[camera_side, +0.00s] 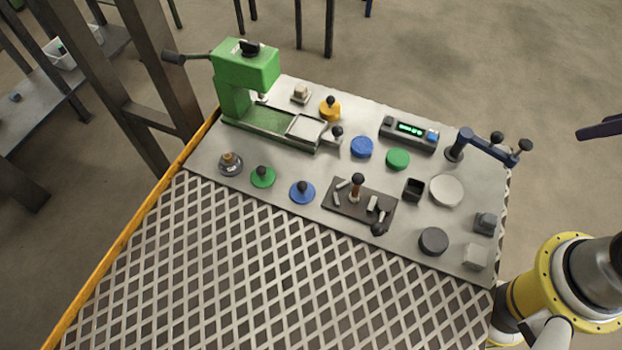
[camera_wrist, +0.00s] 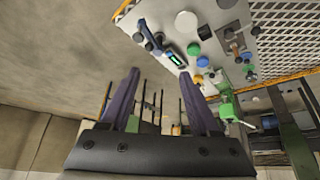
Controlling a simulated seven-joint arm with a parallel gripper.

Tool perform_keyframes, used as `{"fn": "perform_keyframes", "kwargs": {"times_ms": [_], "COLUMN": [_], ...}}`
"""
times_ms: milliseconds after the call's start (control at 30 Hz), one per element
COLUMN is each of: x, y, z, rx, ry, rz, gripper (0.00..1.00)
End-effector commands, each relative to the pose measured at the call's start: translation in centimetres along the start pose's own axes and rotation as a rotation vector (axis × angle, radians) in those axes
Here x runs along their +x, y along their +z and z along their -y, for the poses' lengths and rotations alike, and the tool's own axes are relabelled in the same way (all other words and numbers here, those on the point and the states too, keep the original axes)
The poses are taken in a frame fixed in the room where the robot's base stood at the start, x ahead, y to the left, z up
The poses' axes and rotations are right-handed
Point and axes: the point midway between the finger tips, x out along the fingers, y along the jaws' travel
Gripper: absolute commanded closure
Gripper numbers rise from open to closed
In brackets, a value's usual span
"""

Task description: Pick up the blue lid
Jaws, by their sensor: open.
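The blue lid (camera_side: 302,195), a flat blue disc with a dark knob, lies on the light tabletop, right of a green lid (camera_side: 262,178). It also shows, small, in the wrist view (camera_wrist: 247,57). A knobless blue round piece (camera_side: 361,147) stands farther back; it shows in the wrist view too (camera_wrist: 202,61). My gripper (camera_wrist: 158,74) is open and empty, its two dark fingers spread apart. In the side view only a dark finger part (camera_side: 602,128) shows at the right edge, off the table and far from the blue lid.
A dark tool tray (camera_side: 338,209) with a knobbed post lies right of the blue lid. A green press (camera_side: 245,85) stands at the back left. A yellow knobbed piece (camera_side: 330,112), green round piece (camera_side: 397,159), display box (camera_side: 409,133) and blue-grey arm fixture (camera_side: 485,147) stand around. The lattice surface (camera_side: 230,270) is clear.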

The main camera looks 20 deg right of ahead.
Motion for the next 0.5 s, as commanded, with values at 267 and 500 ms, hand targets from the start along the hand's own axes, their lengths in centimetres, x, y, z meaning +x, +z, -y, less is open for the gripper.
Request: {"fn": "perform_keyframes", "kwargs": {"times_ms": [267, 500], "x": [-1.8, -0.3], "y": [-5.8, -13.8], "z": [-0.2, 2.9], "rx": [-0.296, -0.652], "ry": [0.028, -0.003], "rz": [-0.082, -0.073], "gripper": [0.37, 0.37]}}
